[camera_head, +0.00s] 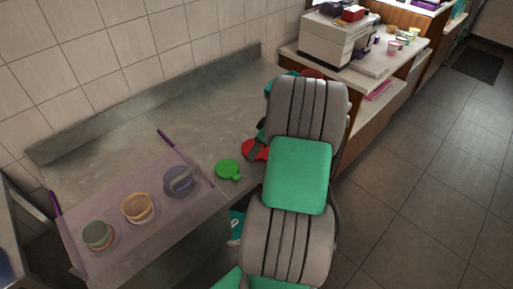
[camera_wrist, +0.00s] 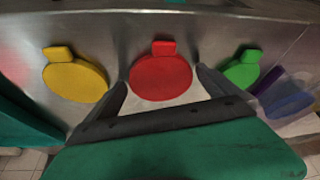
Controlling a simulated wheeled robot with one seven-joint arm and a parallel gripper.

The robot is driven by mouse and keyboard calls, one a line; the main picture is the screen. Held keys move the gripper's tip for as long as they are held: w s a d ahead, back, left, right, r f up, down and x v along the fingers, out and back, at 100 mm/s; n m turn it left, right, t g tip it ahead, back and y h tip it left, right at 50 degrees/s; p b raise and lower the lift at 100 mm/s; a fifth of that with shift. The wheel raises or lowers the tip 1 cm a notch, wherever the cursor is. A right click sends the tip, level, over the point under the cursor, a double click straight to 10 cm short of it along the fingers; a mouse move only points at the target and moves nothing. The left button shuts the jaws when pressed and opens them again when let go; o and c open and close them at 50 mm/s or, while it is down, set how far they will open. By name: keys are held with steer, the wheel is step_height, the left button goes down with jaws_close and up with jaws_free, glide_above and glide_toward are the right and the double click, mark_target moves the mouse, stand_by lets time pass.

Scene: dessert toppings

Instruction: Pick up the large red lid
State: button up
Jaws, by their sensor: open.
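The red lid (camera_wrist: 160,78) is a flat round disc with a small tab at its far edge. It lies on the metal counter in the middle of the wrist view. My gripper (camera_wrist: 161,80) is open, with one dark finger on each side of the lid's near part. Nothing is held, and I cannot tell whether the fingers touch the lid. In the head view, part of the red lid (camera_head: 249,152) shows just left of my arm, which hides the rest of it and most of the gripper.
A yellow lid (camera_wrist: 76,80) lies left of the red one and a green lid (camera_wrist: 241,70) lies right. In the head view, a clear purple-edged tray (camera_head: 120,246) holds several round containers. A white machine (camera_head: 327,45) stands at the back right. The counter's left rear is clear.

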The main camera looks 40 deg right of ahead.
steer(key=c, duration=1)
steer(key=shift+c, duration=0.2)
